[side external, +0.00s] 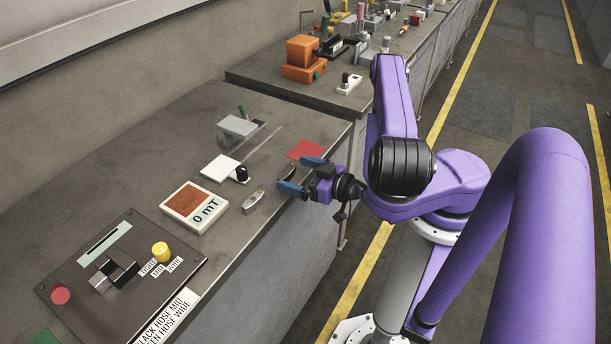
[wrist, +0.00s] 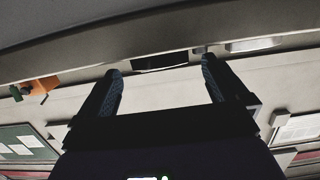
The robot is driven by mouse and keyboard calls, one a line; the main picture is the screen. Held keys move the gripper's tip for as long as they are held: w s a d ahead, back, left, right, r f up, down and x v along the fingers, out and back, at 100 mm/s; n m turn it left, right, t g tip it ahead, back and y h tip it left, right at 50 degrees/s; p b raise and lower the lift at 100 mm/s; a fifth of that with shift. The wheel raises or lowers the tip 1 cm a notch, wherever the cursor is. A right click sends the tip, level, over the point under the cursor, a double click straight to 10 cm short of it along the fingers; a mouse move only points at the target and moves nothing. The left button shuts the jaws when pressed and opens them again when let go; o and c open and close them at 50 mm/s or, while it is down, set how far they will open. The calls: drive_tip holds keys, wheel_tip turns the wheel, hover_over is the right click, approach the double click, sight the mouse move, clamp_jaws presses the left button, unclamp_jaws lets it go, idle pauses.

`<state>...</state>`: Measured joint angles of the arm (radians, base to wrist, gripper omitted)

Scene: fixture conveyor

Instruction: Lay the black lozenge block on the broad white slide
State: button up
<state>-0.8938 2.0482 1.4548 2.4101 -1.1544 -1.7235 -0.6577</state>
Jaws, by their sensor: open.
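A broad white slide (side external: 220,167) lies flat on the near bench. A small black piece (side external: 242,174) stands at its right corner; I cannot tell whether this is the lozenge block or a knob. No other piece is clearly a black lozenge block. My gripper (side external: 297,175) is open, with nothing seen between its blue fingers. It is near the bench's right edge, right of the slide and apart from it. In the wrist view, the open fingers (wrist: 160,66) point toward a pale wall, with a dark rectangle (wrist: 160,62) beyond them.
A red patch (side external: 306,149) lies beside my gripper. A silver piece (side external: 253,200), a display box reading "0 mT" (side external: 208,214), a grey fixture (side external: 239,127) and a control panel (side external: 120,275) occupy the bench. Orange blocks (side external: 303,60) and a smaller white plate (side external: 349,84) are on the farther bench.

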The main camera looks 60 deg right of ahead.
drive_tip(key=shift+s+r, duration=0.1)
drive_tip(key=shift+s, duration=0.85)
drive_tip(key=c, duration=0.8)
